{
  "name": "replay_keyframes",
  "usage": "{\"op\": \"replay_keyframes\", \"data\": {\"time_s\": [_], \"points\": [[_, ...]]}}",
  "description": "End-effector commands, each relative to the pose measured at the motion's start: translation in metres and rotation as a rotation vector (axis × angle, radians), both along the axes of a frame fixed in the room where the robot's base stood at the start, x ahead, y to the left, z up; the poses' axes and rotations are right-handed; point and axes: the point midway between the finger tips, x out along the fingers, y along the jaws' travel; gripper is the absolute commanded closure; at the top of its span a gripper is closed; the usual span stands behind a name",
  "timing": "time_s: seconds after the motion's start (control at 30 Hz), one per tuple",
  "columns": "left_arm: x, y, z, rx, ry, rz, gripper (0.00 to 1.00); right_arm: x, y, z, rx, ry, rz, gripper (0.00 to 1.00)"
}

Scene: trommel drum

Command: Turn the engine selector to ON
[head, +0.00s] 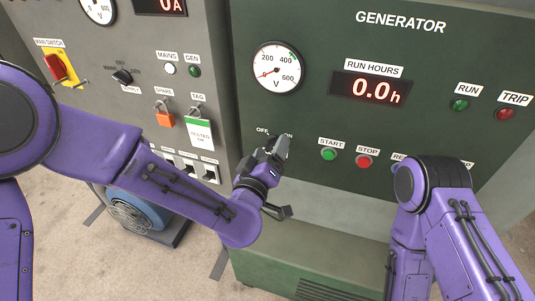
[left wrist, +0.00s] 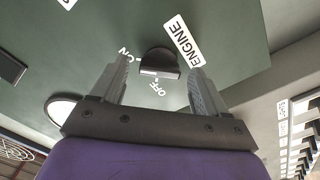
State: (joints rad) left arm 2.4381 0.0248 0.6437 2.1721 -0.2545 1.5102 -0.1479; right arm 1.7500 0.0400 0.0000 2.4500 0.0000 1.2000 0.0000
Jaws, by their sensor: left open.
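The engine selector (left wrist: 158,62) is a dark knob on the green generator panel, seen in the left wrist view below its ENGINE label (left wrist: 183,42). The ON label (left wrist: 123,53) and OFF label (left wrist: 157,88) sit beside it. A pale mark shows on the knob, but I cannot tell surely which label it points to. My left gripper (left wrist: 159,68) is open, its two fingers on either side of the knob in that view; contact is not clear. In the head view the left gripper (head: 282,180) hides the knob. My right gripper is out of view.
Green START (head: 328,154) and red STOP (head: 364,161) buttons lie right of the selector. A voltmeter (head: 276,68) is above. The grey panel at left carries a black supply switch (head: 122,76), an orange padlock (head: 164,118) and a hanging tag (head: 199,133).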

Motion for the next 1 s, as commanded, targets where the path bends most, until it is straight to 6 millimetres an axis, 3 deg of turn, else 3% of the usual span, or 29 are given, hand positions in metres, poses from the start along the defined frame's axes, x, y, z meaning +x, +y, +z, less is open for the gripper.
{"op": "replay_keyframes", "data": {"time_s": [0.17, 0.37, 0.4, 0.6, 1.0], "points": [[-0.026, 0.008, -0.002, 0.001, -0.001, -0.002, 0.26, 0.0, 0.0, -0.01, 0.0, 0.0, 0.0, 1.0], [-0.078, 0.025, -0.003, 0.002, -0.001, -0.002, 0.26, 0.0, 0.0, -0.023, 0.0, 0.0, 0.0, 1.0], [-0.081, 0.026, 0.008, 0.009, 0.002, -0.002, 0.26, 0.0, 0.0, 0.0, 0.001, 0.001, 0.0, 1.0], [-0.096, 0.031, 0.004, 0.004, 0.002, 0.0, 0.26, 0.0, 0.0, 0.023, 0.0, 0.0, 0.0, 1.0], [-0.099, 0.032, 0.0, 0.0, 0.001, -0.001, 0.26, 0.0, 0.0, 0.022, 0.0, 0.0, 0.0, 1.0]]}}
